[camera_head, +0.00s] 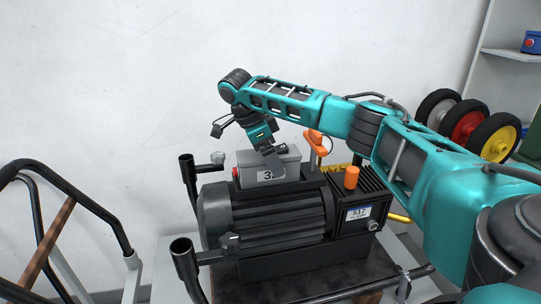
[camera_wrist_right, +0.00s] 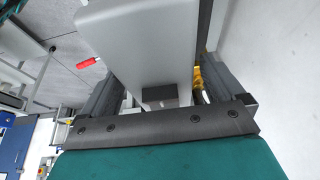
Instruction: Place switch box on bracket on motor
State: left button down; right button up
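The switch box (camera_head: 277,176) is a grey box with a red button on its left side and a partly covered number label. It sits at or just above the top of the dark motor (camera_head: 265,222); I cannot tell whether it touches. The bracket is hidden or cannot be told apart from the motor top. My left gripper is not in view.
An orange knob (camera_head: 351,177) stands on the motor's right part, and an orange part (camera_head: 315,140) rises behind. Black cart posts (camera_head: 187,263) stand at the left. Coloured wheels (camera_head: 467,124) hang at the right near a shelf (camera_head: 515,55). The wall behind is bare.

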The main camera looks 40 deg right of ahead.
jog(key=shift+r, duration=0.1)
jog(key=v, duration=1.2)
dwell(0.5)
